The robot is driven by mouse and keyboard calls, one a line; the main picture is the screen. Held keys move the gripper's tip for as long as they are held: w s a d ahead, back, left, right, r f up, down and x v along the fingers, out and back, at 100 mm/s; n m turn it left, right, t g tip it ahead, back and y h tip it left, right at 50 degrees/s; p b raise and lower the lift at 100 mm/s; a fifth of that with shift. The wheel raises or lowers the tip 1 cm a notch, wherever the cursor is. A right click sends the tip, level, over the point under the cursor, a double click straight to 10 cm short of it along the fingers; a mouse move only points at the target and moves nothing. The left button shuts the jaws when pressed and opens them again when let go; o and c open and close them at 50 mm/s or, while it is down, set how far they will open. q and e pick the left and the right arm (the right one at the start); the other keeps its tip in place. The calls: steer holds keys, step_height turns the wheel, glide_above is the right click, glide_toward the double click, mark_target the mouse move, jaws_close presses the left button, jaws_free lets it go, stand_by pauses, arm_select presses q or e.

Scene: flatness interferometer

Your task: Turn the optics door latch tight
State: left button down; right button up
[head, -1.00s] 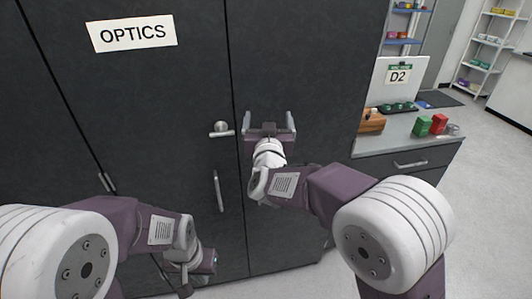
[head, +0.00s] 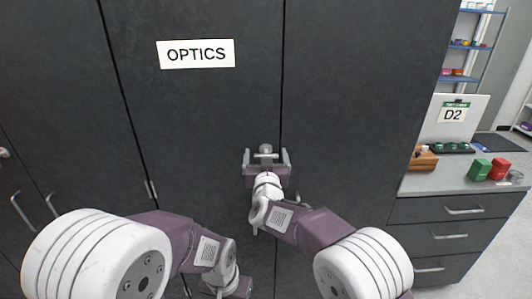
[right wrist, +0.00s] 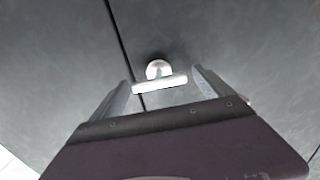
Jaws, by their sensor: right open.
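The optics door (head: 190,110) is a dark cabinet door with a white OPTICS label (head: 196,53). Its latch (head: 265,150) is a silver knob with a lever lying roughly horizontal, near the door's right edge. My right gripper (head: 266,158) is open in front of the latch, with one finger on each side of it. In the right wrist view, the latch lever (right wrist: 160,84) spans much of the gap between the open fingers (right wrist: 162,88). I cannot tell whether they touch it. My left gripper (head: 238,287) is low at the bottom edge, its jaws not clear.
Another dark door stands to the right of the seam. A grey counter (head: 440,185) with drawers, a D2 sign (head: 452,115), a green box (head: 480,169) and a red box (head: 499,169) is at the right. Door handles (head: 50,205) show at the left. Floor is free at lower right.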

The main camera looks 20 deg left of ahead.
steer(key=shift+w, duration=0.15)
steer(key=c, duration=1.4)
steer(key=shift+o, duration=0.2)
